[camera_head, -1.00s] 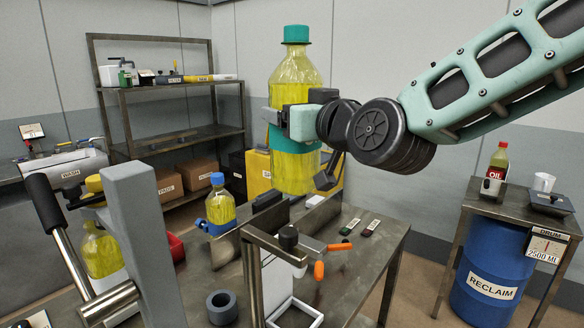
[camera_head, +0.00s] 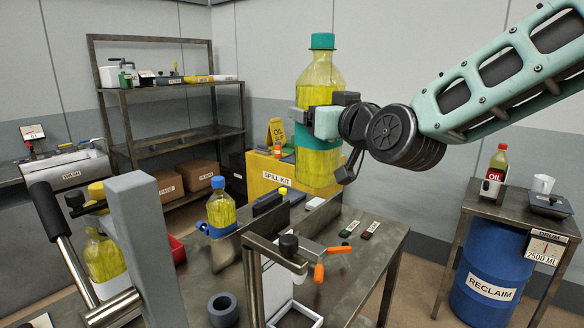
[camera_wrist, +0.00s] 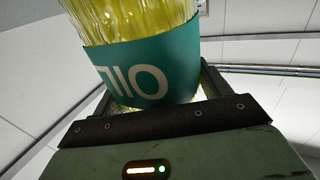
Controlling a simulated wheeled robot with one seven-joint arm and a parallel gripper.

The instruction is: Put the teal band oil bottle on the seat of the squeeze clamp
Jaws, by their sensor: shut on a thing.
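The teal band oil bottle (camera_head: 320,172), clear with yellow oil and a teal cap, is upright in the air in the head view. My gripper (camera_head: 318,120) is shut on it around its middle and hides part of the band. In the wrist view the teal band with white lettering (camera_wrist: 150,72) is close against my gripper.
A grey upright with a lever (camera_head: 145,240) stands at front left, partly hiding a yellow-capped bottle (camera_head: 103,255). A blue-capped bottle (camera_head: 221,207) and a grey ring (camera_head: 222,308) are on the bench (camera_head: 365,262). The yellow spill kit box (camera_head: 268,172) is behind. Open floor lies right of the bench.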

